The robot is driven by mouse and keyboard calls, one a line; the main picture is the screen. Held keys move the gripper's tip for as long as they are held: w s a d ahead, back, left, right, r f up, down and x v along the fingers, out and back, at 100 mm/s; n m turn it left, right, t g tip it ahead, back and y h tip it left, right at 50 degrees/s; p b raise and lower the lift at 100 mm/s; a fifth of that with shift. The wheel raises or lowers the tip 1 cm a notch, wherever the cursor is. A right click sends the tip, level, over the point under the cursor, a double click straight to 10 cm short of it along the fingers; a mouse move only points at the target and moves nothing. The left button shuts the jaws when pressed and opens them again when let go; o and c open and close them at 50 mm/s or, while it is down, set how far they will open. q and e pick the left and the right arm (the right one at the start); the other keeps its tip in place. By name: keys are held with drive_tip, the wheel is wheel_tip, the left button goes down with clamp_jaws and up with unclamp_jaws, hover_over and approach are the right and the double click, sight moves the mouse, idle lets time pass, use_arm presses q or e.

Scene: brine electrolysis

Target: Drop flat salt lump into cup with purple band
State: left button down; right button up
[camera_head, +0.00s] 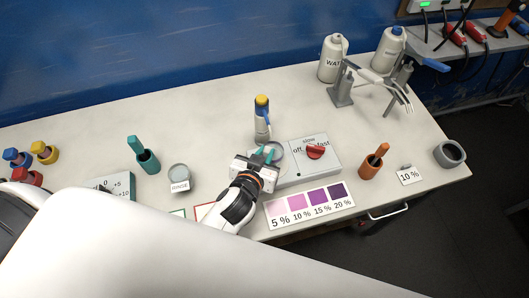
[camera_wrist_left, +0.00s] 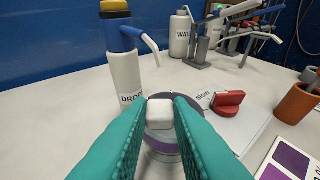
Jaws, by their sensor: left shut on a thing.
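My left gripper (camera_head: 265,152) is shut on a small white salt lump (camera_wrist_left: 160,112), held between the teal fingertips in the wrist view. The cup with the purple band (camera_wrist_left: 166,156) is just beyond and below the fingertips, and the lump appears over its opening. The fingers hide part of the cup. In the head view the cup's rim (camera_head: 279,149) shows beside the gripper, on the stirrer plate. The lump cannot be made out there. My right gripper is not in view.
The dropper bottle (camera_wrist_left: 125,72) stands just behind the cup. The stirrer (camera_head: 325,163) has a red knob (camera_head: 315,152). A colour chart (camera_head: 310,205) lies in front. An orange holder (camera_head: 370,168), a rinse cup (camera_head: 179,175) and a teal holder (camera_head: 148,162) stand around.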

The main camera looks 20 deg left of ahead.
use_arm(q)
drive_tip(key=c, duration=1.2)
unclamp_jaws()
drive_tip(key=shift+c, duration=0.2)
drive_tip(key=shift+s, duration=0.1)
drive_tip(key=shift+s, duration=0.3)
drive_tip(key=b+v, duration=0.3)
drive_tip(key=v, duration=0.8)
